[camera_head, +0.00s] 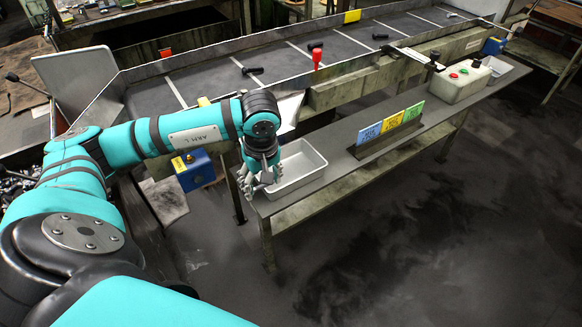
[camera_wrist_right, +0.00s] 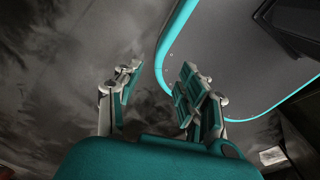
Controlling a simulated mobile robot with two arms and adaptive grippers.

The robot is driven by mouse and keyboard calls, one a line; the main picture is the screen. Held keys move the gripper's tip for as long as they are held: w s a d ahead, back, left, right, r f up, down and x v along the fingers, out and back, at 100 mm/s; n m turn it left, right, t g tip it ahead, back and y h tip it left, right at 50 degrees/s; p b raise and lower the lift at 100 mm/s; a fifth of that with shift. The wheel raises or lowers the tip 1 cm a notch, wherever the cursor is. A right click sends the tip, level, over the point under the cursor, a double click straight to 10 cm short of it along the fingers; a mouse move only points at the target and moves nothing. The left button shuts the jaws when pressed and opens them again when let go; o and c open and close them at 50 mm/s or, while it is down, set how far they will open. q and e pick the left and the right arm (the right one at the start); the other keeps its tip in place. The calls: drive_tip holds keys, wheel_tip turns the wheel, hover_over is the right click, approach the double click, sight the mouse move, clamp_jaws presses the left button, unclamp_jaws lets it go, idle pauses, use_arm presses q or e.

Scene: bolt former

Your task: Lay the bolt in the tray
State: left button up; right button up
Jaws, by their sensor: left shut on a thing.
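A white, shallow tray (camera_head: 304,162) sits at the near left end of the long narrow bench in the head view, and its visible inside looks bare. My left gripper (camera_head: 256,186) points down at the tray's left edge.
Dark bolts (camera_head: 253,71) lie on the sectioned conveyor (camera_head: 210,82) behind the bench. On the bench (camera_head: 338,168) stand blue, yellow and green cards (camera_head: 391,122), a pale control box (camera_head: 460,80) with buttons and another white tray (camera_head: 496,66). A blue box (camera_head: 194,170) is left of the gripper.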

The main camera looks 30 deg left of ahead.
use_arm(q)
drive_tip(key=p, duration=0.3)
approach(293, 173)
drive_tip(key=shift+s+d+f, duration=0.15)
drive_tip(key=shift+s+f, duration=0.3)
drive_tip(key=shift+s+d+f, duration=0.15)
drive_tip(key=shift+s+f, duration=0.3)
drive_tip(key=shift+s, duration=0.05)
wheel_tip(293, 173, down, 3)
drive_tip(key=shift+f+p, duration=0.15)
drive_tip(key=shift+p, duration=0.75)
drive_tip(key=shift+f+b, duration=0.85)
drive_tip(key=o, duration=1.3)
drive_tip(key=shift+r, duration=0.1)
use_arm(e)
drive_tip(key=r, duration=0.2)
drive_tip(key=w+r, duration=0.1)
drive_tip(key=r, duration=0.1)
drive_tip(key=shift+d, duration=0.3)
